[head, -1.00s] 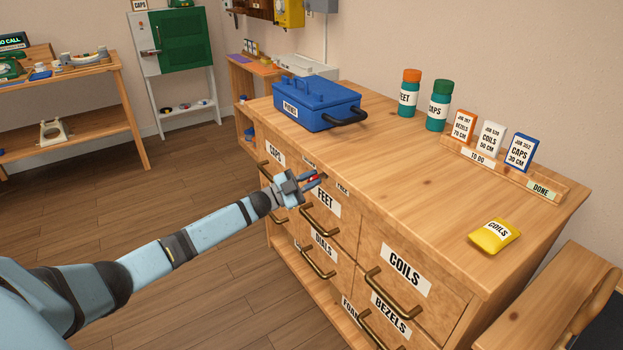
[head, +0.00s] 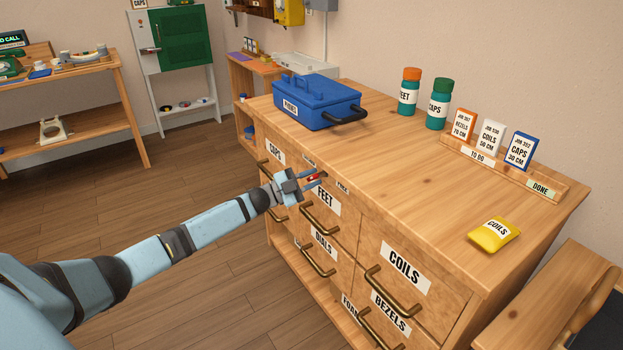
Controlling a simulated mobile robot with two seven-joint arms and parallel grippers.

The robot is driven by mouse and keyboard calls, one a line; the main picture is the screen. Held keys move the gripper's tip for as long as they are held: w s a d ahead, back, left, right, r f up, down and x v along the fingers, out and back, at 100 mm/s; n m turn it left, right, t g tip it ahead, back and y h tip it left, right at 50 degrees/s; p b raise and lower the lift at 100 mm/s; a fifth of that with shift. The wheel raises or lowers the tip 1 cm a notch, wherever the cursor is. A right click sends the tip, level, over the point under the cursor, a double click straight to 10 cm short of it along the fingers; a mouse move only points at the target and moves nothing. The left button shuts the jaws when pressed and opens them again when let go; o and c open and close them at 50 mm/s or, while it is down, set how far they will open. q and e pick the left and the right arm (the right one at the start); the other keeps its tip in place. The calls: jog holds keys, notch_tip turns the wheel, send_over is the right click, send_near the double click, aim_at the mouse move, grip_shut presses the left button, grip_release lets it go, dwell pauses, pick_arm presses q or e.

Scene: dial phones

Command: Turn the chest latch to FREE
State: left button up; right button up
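The wooden chest (head: 455,225) has labelled drawers with brass handles. A small latch with a red part (head: 313,178) is on its front near the top edge, between a small label that is hard to read (head: 309,160) and the FREE label (head: 342,187). My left gripper (head: 313,180) is at the latch, with its fingers on either side of the red part. Whether the fingers press on it is too small to tell. The latch's exact angle is partly hidden by the gripper. My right gripper is not in view.
On the chest top are a blue toolbox (head: 315,103), two teal bottles (head: 438,104), a card rack (head: 500,170) and a yellow COILS packet (head: 494,235). The FEET drawer handle (head: 318,220) is just below my gripper. A wooden bench (head: 540,300) stands at the right.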

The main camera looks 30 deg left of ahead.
pick_arm(q)
jog(key=shift+s+a, duration=0.2)
jog(key=shift+s, duration=0.05)
jog(key=p+v, duration=0.1)
jog(key=v, duration=0.3)
jog(key=shift+s+a, duration=0.25)
jog(key=shift+s, duration=0.05)
jog(key=p, duration=0.2)
send_near(310, 179)
jog(key=s+a, duration=0.2)
jog(key=shift+s+f, duration=0.3)
jog(key=shift+f, duration=0.2)
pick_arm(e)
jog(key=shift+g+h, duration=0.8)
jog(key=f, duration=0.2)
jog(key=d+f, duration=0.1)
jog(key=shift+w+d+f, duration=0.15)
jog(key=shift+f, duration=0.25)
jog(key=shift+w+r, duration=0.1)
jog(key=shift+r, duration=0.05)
pick_arm(q)
jog(key=shift+a, duration=0.1)
